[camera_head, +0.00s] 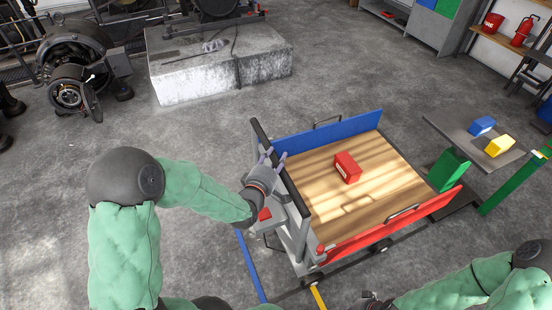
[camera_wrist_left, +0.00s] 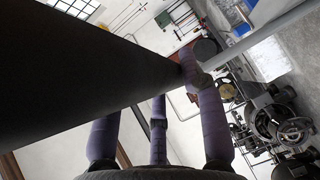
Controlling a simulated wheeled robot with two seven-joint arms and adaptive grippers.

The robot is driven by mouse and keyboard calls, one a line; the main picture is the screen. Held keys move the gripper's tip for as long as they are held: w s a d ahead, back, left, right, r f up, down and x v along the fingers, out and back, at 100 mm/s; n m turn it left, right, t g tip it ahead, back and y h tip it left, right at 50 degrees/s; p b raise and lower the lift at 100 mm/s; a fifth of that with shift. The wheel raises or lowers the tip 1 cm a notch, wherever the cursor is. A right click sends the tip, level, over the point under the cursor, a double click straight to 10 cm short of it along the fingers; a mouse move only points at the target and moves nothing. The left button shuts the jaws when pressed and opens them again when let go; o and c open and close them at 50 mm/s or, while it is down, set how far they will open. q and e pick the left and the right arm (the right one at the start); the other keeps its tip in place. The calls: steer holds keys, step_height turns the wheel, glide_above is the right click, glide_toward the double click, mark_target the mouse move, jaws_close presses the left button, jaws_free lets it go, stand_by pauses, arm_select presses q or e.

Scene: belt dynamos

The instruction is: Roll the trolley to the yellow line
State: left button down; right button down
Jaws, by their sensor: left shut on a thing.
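The trolley (camera_head: 323,200) stands in the middle of the head view, with a wooden deck, a blue far side and a red near side. A red box (camera_head: 347,168) sits on its deck. My left gripper (camera_head: 271,164) is shut on the dark push bar at the trolley's left end. In the left wrist view its purple fingers (camera_wrist_left: 172,85) are around the thick dark bar (camera_wrist_left: 75,60). The yellow line (camera_head: 318,297) shows on the floor at the bottom, just below the trolley's near left corner. My right gripper (camera_head: 372,299) is at the bottom edge, its jaws unclear.
A blue line (camera_head: 250,266) runs on the floor left of the trolley. A grey table (camera_head: 457,133) with a blue box and a yellow box stands at the right. A green piece (camera_head: 449,170) is at the trolley's right end. A concrete block (camera_head: 200,87) stands behind; floor between is clear.

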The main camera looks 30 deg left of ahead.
arm_select(q)
steer(key=c, duration=0.7)
jaws_free()
steer(key=shift+f, duration=0.1)
steer(key=shift+c, duration=0.2)
steer(key=s+d+r, duration=0.1)
steer(key=s, duration=1)
steer(key=shift+s+d+r, duration=0.3)
steer(key=shift+s+r, duration=0.05)
steer(key=shift+s, duration=0.05)
